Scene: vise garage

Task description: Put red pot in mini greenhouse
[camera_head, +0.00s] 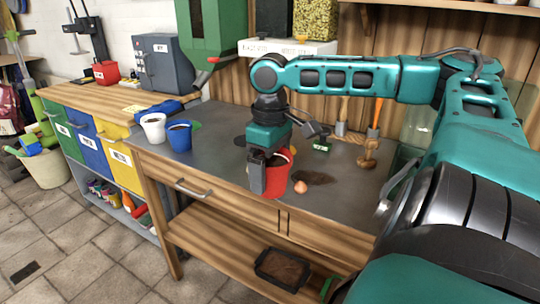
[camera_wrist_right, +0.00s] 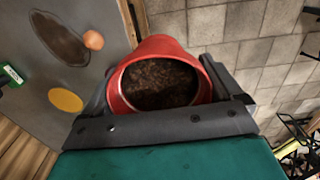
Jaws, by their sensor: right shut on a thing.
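The red pot (camera_head: 279,178), filled with dark soil, is at the front edge of the grey-topped workbench. My right gripper (camera_head: 268,172) is shut on it from above. In the right wrist view the red pot (camera_wrist_right: 127,88) sits between the two fingers of the right gripper (camera_wrist_right: 158,85), with its open top showing. I cannot tell whether its base touches the bench. A clear glass-like structure (camera_head: 412,135), possibly the mini greenhouse, stands at the bench's right end. My right arm hides much of it. My left gripper is not in view.
White (camera_head: 153,127) and blue (camera_head: 179,135) pots stand at the bench's left. A small brownish ball (camera_head: 300,187) and dark soil patch (camera_head: 318,177) lie right of the red pot. A black tray (camera_head: 283,269) rests on the lower shelf.

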